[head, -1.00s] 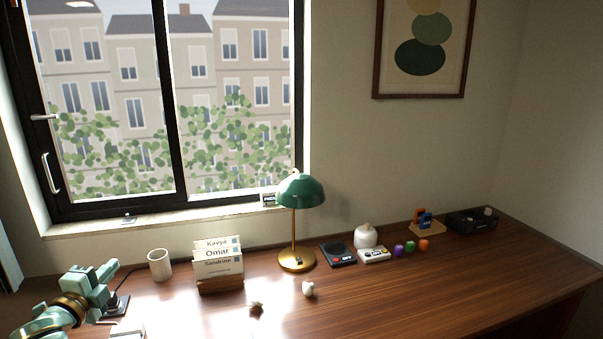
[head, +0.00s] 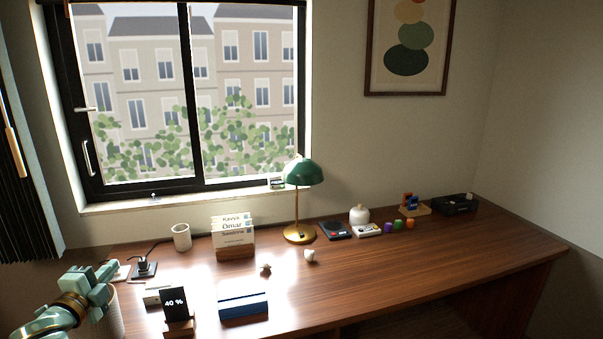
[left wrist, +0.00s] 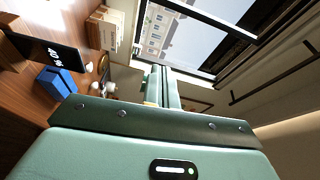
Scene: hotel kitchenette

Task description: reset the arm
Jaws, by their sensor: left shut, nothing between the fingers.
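My left gripper (head: 96,283) is at the lower left of the head view, above the left end of the wooden desk (head: 400,265). It is shut and holds nothing. In the left wrist view its closed fingers (left wrist: 162,88) point toward the window and wall. My right gripper is in neither view.
Near my left gripper stand a small display reading 40 % (head: 175,302), a blue block-like item (head: 243,304), a black charger (head: 144,267) and a white cup (head: 181,237). A card holder (head: 233,238) and green lamp (head: 300,172) stand farther back. The desk's front right is clear.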

